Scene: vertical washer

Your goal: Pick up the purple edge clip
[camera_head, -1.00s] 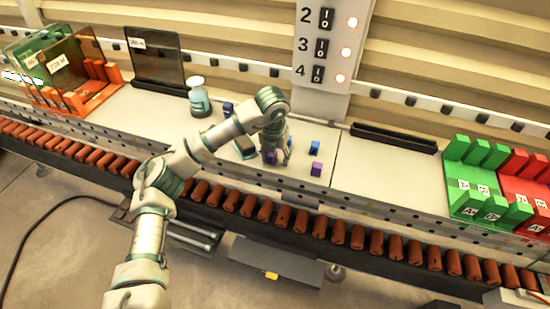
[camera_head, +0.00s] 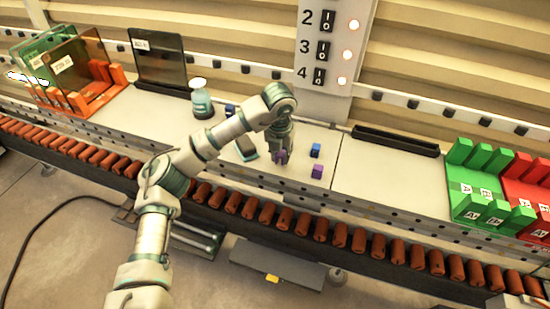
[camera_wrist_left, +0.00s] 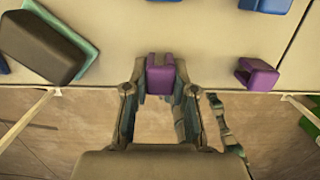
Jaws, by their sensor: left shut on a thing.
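My left gripper (camera_head: 281,157) is over the white worktop in the head view, pointing down. In the left wrist view my left gripper (camera_wrist_left: 160,85) is shut on a purple edge clip (camera_wrist_left: 160,76), which sits between its two fingertips. A second purple clip (camera_head: 317,171) lies on the worktop to the right of the gripper; it also shows in the left wrist view (camera_wrist_left: 257,74). A blue clip (camera_head: 315,150) lies just behind that one. My right gripper is not in view.
A dark block with a teal base (camera_head: 246,149) and a spray bottle (camera_head: 202,100) stand left of the gripper. Orange rollers (camera_head: 265,211) run along the front edge. Green (camera_head: 470,205) and red racks stand at the right.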

